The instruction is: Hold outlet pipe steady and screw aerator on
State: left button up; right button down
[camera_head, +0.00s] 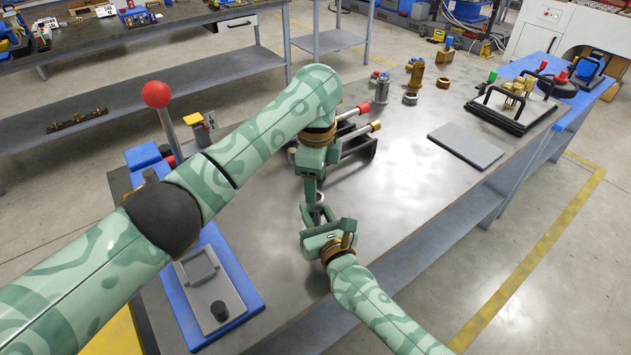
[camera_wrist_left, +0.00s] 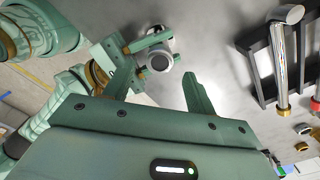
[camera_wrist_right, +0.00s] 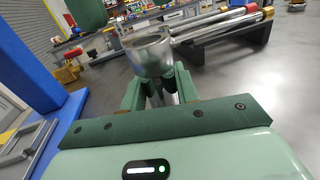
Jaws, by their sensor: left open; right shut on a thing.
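A short chrome pipe piece (camera_wrist_right: 152,58) with a round, wide end facing up is held in my right gripper (camera_head: 318,217), which is shut on it above the table. I cannot tell whether an aerator sits in that end. My left gripper (camera_head: 310,190) is open, pointing down just above the piece, its fingers apart on either side of it in the left wrist view. The left arm hides part of the piece in the head view.
Brass parts (camera_head: 416,72), a grey plate (camera_head: 465,146) and a black tray (camera_head: 510,108) lie farther right. A blue-based fixture (camera_head: 237,262) stands left. The table's right front is clear.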

pick_arm(q)
jog(key=shift+w+r+n, duration=0.15)
jog(key=shift+r+n, duration=0.15)
jog(key=shift+r, duration=0.3)
jog(key=shift+w+r+n, duration=0.15)
jog(key=shift+r+n, duration=0.15)
jog(key=shift+r, duration=0.25)
jog(key=shift+c, duration=0.4)
pick_arm(e)
jog(key=shift+f, duration=0.1)
pick_arm(q)
jog(key=shift+r+n, duration=0.35)
jog(key=shift+n, duration=0.65)
jog(key=n, duration=0.3)
jog(key=shift+s+r+n, duration=0.2)
jog(key=shift+r+n, duration=0.05)
jog(key=shift+n, duration=0.15)
jog(key=n, duration=0.3)
jog(key=shift+s, duration=0.1)
jog(key=shift+f, duration=0.1)
jog(key=shift+f, duration=3.95)
jog(key=shift+c, duration=0.3)
